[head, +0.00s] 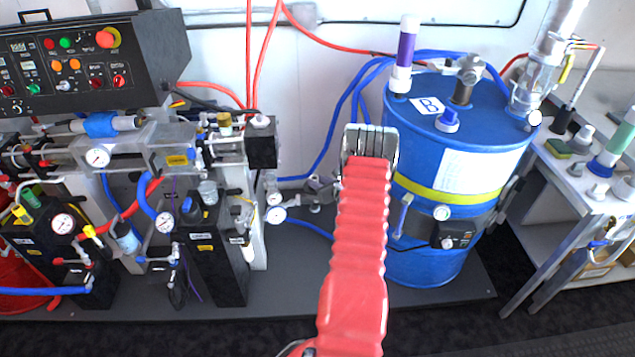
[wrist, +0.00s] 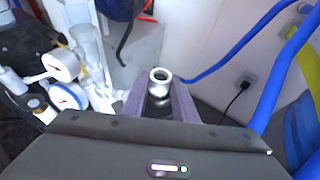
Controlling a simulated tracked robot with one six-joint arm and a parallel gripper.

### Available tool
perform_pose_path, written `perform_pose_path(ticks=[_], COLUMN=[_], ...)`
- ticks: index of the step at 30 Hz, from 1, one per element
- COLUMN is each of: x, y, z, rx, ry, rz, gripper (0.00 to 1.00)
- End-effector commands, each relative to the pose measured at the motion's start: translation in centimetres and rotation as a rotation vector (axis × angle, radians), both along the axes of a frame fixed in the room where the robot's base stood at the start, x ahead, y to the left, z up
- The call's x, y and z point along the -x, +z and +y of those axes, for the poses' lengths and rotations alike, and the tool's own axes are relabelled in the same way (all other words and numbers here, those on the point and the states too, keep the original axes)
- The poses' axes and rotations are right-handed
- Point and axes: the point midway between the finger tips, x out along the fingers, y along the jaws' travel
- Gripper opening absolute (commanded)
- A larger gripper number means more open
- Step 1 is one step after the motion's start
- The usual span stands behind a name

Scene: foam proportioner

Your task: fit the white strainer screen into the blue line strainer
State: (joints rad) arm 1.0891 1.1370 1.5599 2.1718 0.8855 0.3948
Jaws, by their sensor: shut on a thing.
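My gripper (head: 370,138) is at the end of my red-sleeved arm, in front of the blue drum's left side in the head view. In the wrist view my gripper (wrist: 160,104) is shut on a short, hollow, pale piece with a round open end, which looks like the white strainer screen (wrist: 160,76). The screen points away from the wrist, its lower part between the fingers. In the head view I cannot make it out behind my arm. I cannot tell for sure which part is the blue line strainer; a bluish cup-shaped fitting (head: 125,237) hangs at the left.
A blue drum (head: 450,165) with a yellow band stands right of my arm. Left are pipework with gauges (head: 98,157) and a black control box (head: 85,60). A white bench (head: 575,190) with several parts is at the right. Blue hoses (head: 345,120) run behind my gripper.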

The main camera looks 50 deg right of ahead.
Motion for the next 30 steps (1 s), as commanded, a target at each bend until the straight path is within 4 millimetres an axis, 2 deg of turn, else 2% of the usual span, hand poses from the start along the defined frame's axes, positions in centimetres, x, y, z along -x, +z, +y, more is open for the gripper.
perform_pose_path(ticks=[2, 3, 10, 22, 30], x=[0.0, 0.0, 0.1, 0.5, 3.3], y=[0.1, 0.0, 0.1, 0.3, 1.5], z=[0.0, 0.0, -0.1, 0.0, 0.9], rx=[0.000, 0.000, 0.000, 0.000, 0.000], ry=[0.000, 0.000, -0.001, -0.002, -0.004], rz=[-0.001, 0.000, 0.000, 0.000, -0.001], gripper=[0.04, 0.27, 0.43, 0.44, 0.44])
